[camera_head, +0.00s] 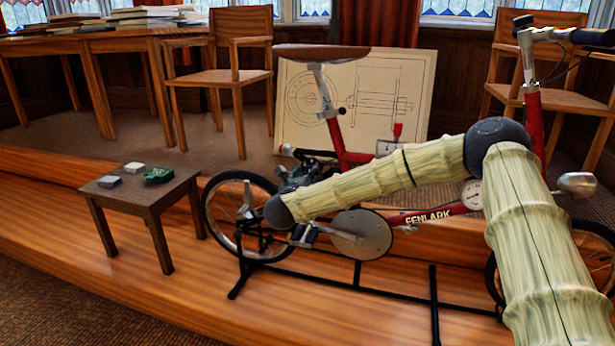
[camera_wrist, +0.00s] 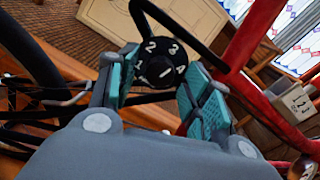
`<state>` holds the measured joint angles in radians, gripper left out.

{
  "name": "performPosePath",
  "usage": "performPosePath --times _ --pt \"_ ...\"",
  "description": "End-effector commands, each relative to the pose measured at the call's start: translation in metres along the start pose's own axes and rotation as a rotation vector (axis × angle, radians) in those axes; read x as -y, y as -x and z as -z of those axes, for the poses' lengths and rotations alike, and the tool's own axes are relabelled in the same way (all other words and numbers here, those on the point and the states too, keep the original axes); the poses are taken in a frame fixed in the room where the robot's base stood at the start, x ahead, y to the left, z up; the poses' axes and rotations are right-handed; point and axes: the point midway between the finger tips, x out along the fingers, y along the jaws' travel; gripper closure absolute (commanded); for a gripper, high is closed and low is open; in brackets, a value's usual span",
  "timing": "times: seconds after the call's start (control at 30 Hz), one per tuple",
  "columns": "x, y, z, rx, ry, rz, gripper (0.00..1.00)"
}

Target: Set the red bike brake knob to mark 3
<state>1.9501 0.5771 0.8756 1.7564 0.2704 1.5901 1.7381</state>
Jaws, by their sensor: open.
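A dark round brake knob (camera_wrist: 157,68) with white numerals 1, 2, 3 and 4 is near the top middle of the wrist view. A short white line shows on its lower face; I cannot tell for sure which numeral it points to. My gripper (camera_wrist: 159,76) is open, with one teal-padded finger on either side of the knob. I cannot tell whether the pads touch it. The red bike (camera_head: 440,212) stands on a black stand in the head view, partly hidden by my arm. The knob is not discernible there.
A small table (camera_head: 140,195) with small blocks stands left of the bike. A drawing board (camera_head: 410,80) leans behind.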

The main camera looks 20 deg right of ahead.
Motion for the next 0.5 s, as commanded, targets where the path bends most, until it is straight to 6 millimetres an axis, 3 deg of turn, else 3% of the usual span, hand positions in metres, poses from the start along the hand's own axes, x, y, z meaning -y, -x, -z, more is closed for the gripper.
performPosePath --times 0.17,0.43,0.5 --pt "0.0001 0.0000 0.0000 0.000 0.000 0.000 0.51" --pt "0.0000 0.0001 0.0001 0.000 0.001 0.000 0.96" --pt "0.0001 0.0001 0.0002 0.000 0.001 0.000 0.97"
